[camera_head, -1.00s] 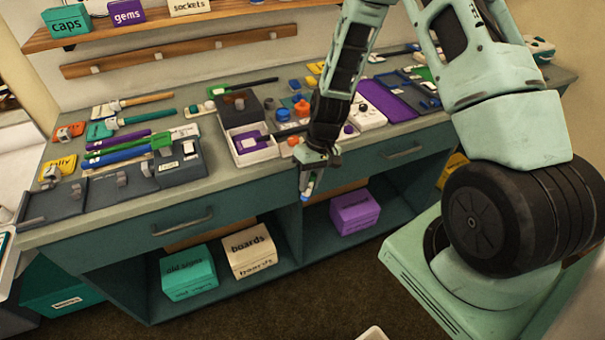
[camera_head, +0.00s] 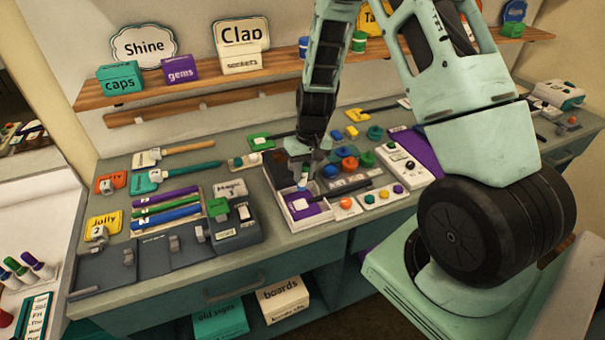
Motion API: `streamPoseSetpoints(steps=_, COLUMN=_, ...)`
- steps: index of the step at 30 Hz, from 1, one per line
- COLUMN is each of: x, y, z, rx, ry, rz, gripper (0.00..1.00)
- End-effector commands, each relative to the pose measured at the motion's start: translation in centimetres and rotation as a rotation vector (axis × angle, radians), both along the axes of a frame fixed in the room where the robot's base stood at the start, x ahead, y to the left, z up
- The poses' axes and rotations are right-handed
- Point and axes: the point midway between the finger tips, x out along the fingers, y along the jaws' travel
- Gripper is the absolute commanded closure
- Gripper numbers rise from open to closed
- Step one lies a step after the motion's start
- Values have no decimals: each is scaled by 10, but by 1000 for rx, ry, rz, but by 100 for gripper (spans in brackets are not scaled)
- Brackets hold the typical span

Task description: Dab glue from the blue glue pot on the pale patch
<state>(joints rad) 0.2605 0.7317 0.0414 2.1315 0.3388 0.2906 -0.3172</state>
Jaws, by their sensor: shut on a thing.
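My gripper (camera_head: 303,172) is above the white tray (camera_head: 318,217) at the middle of the bench, fingers pointing down. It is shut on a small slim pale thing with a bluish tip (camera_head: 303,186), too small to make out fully. In the tray lies a purple piece with a pale patch (camera_head: 300,205), just below the held thing; I cannot tell whether they touch. A blue round pot (camera_head: 350,164) stands to the right of the gripper, near orange and green round pieces. No label on it is readable.
A dark open box (camera_head: 277,170) is directly behind the tray. A grey rack (camera_head: 240,228) with a green clip stands to its left. A panel with coloured buttons (camera_head: 383,195) is to the right. A shelf (camera_head: 200,85) with boxes and signs hangs above.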

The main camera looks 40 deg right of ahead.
Motion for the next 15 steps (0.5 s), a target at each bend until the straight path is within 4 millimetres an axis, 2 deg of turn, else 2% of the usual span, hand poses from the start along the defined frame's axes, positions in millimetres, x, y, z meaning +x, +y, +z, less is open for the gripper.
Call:
streamPoseSetpoints(steps=8, x=0, y=0, z=-9, rx=-4, ry=-1, rz=1, gripper=100)
streamPoseSetpoints(steps=15, x=0, y=0, z=-32, rx=-4, ry=0, rz=1, gripper=100)
